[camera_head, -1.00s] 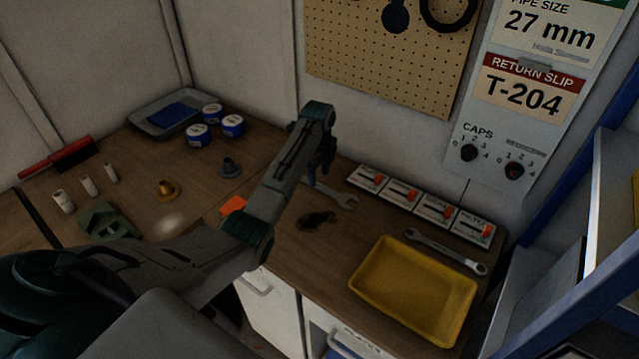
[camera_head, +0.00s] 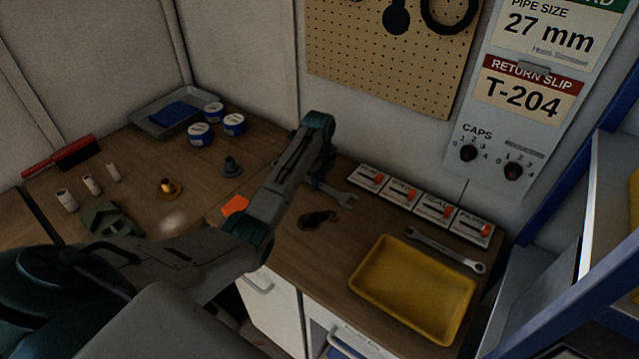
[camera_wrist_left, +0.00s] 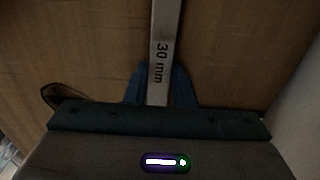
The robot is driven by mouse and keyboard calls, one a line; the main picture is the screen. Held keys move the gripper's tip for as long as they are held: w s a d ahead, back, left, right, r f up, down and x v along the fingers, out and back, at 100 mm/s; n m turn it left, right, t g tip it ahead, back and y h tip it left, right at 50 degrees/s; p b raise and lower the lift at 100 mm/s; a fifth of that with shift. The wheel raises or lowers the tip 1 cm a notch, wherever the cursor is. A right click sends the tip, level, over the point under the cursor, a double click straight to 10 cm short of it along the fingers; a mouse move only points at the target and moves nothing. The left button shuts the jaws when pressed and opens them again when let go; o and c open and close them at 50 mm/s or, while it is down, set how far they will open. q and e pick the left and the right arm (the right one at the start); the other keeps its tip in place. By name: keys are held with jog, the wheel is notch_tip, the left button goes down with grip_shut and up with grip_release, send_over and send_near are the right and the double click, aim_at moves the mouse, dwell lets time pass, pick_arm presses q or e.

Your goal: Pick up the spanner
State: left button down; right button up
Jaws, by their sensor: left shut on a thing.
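A steel spanner (camera_wrist_left: 163,50) marked 30 mm runs between the blue fingers of my left gripper (camera_wrist_left: 160,88) in the left wrist view. The gripper is shut on its handle. In the head view its open-jawed end (camera_head: 347,199) shows at the back of the bench, and my left gripper (camera_head: 313,180) is partly hidden behind my arm there. A second spanner (camera_head: 446,250) lies behind the yellow tray, apart from my gripper. My right gripper is not in view.
A yellow tray (camera_head: 384,300) stands at the front right. A row of labelled white blocks with orange parts (camera_head: 412,197) lines the back wall. A dark object (camera_head: 317,219) and an orange square (camera_head: 235,205) lie nearby. Several tins (camera_head: 199,134) stand at the back left.

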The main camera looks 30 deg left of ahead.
pick_arm(q)
jog(key=shift+r, duration=0.1)
jog(key=shift+r+b, duration=0.5)
notch_tip(320, 180, up, 2)
jog(key=shift+s+r+b, duration=0.1)
jog(key=shift+b, duration=0.65)
jog(key=s+d, duration=0.1)
jog(key=s, duration=0.1)
jog(key=s+d+b, duration=0.1)
jog(key=s+d, duration=0.1)
jog(key=shift+r, duration=0.15)
jog(key=s+d+p, duration=0.2)
jog(key=s+d+r+p, duration=0.1)
jog(key=s+p, duration=0.1)
jog(key=s, duration=0.1)
jog(key=s+d+p, duration=0.2)
jog(key=s, duration=0.1)
jog(key=shift+s+d+r+p, duration=0.25)
jog(key=shift+d+r+p, duration=0.05)
jog(key=shift+d+p, duration=0.1)
jog(key=shift+s+d+f, duration=0.1)
jog(key=shift+s+d, duration=0.05)
jog(key=shift+s, duration=0.1)
